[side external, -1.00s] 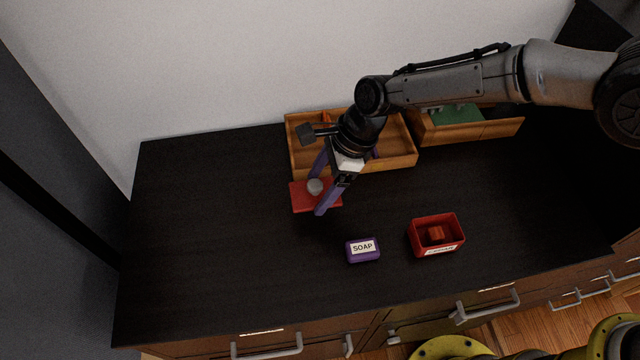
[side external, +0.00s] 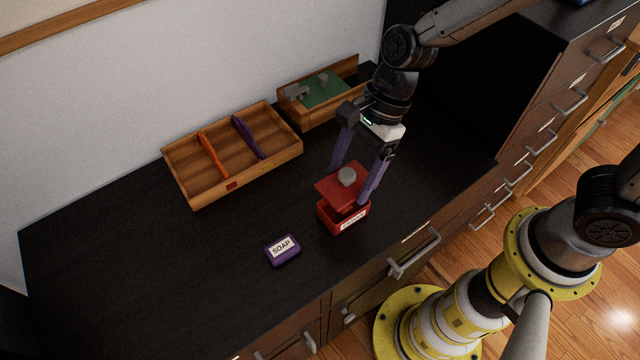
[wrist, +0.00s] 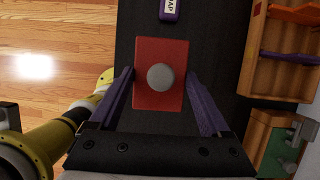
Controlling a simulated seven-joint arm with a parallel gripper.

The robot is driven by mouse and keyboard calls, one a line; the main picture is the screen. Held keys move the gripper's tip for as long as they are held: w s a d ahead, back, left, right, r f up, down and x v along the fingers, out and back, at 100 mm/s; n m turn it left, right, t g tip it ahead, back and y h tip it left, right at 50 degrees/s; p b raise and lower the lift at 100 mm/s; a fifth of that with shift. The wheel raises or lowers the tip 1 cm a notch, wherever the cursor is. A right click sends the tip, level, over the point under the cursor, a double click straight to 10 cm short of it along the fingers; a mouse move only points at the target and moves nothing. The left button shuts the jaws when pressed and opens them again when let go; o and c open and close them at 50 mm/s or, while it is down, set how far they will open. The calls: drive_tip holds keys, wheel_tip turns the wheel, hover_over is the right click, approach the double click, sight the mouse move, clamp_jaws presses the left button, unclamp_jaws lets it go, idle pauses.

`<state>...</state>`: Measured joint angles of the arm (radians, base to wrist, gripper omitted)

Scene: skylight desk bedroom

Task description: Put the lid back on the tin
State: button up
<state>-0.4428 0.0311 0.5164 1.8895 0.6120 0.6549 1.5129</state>
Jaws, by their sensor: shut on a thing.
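The lid (side external: 329,187) is a flat red plate with a round grey knob (side external: 347,176). My gripper (side external: 351,186) is shut on the lid, with a purple finger at each of two opposite edges. The tin (side external: 352,221) is a small open red box with a white label, standing on the dark desktop. In the side view the lid hangs over the tin with a gap between them, and part of the tin's inside shows below it. In the wrist view the lid (wrist: 145,98) lies between the fingers and hides the tin.
A purple soap box (side external: 283,250) lies left of the tin; it also shows in the wrist view (wrist: 175,9). A wooden tray (side external: 186,194) with orange and purple dividers and a wooden box with a green panel (side external: 322,91) stand behind. The desk's front edge is close to the tin.

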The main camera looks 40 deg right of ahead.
sight(349, 187)
drive_tip(key=shift+w+d+r, duration=0.35)
drive_tip(key=shift+r, duration=0.1)
drive_tip(key=shift+f, duration=2.9)
drive_tip(key=shift+f, duration=1)
drive_tip(key=o, duration=1.2)
drive_tip(key=shift+c, duration=0.2)
drive_tip(key=v, duration=1.3)
drive_tip(key=shift+s+d+r, duration=0.15)
drive_tip(key=shift+s+r, duration=0.05)
drive_tip(key=shift+r, duration=0.2)
